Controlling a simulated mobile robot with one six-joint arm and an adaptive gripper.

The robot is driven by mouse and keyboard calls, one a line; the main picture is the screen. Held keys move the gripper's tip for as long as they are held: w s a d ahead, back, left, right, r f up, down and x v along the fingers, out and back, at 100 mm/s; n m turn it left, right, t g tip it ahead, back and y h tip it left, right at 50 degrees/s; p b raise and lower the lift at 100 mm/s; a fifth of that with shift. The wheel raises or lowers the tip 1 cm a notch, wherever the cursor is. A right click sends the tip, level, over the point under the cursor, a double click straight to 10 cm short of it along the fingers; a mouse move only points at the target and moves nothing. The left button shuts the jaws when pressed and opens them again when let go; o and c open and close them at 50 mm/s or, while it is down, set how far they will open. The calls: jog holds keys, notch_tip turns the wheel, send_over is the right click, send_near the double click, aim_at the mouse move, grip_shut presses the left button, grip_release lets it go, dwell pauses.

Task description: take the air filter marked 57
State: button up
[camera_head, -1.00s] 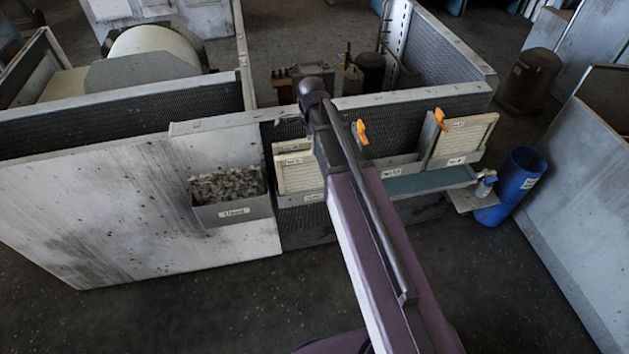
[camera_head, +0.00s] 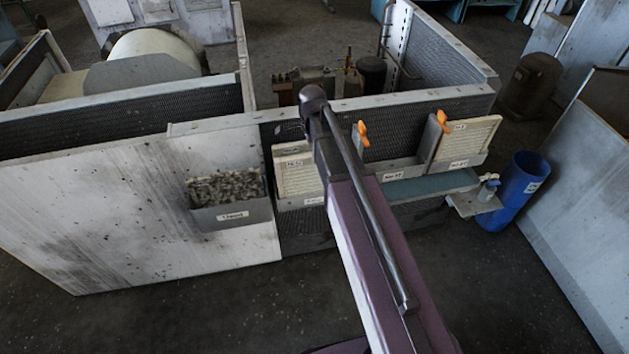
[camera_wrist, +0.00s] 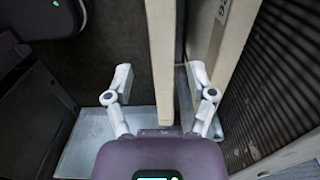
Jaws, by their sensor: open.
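In the head view, a pale ribbed filter (camera_head: 297,176) stands in a slot left of my arm. Another ribbed filter (camera_head: 466,141) stands in a holder at the right, beside an orange clip (camera_head: 442,121). Their labels are too small to read surely, so I cannot tell which is marked 57. In the wrist view, my gripper (camera_wrist: 160,76) is open, with one finger on each side of a thin pale upright panel edge (camera_wrist: 162,40). Neither finger visibly presses on it. My gripper is hidden in the head view.
A second pale panel (camera_wrist: 228,45) with a partly seen label stands right of the fingers, near a dark grille (camera_wrist: 280,80). A labelled grey bin (camera_head: 232,216) hangs on the housing's left. A blue-grey shelf (camera_head: 430,186) and blue barrel (camera_head: 521,189) are at the right.

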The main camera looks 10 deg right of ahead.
jog(key=shift+w+f+b, duration=0.15)
jog(key=shift+f+b, duration=1.85)
jog(key=shift+f, duration=0.3)
grip_shut()
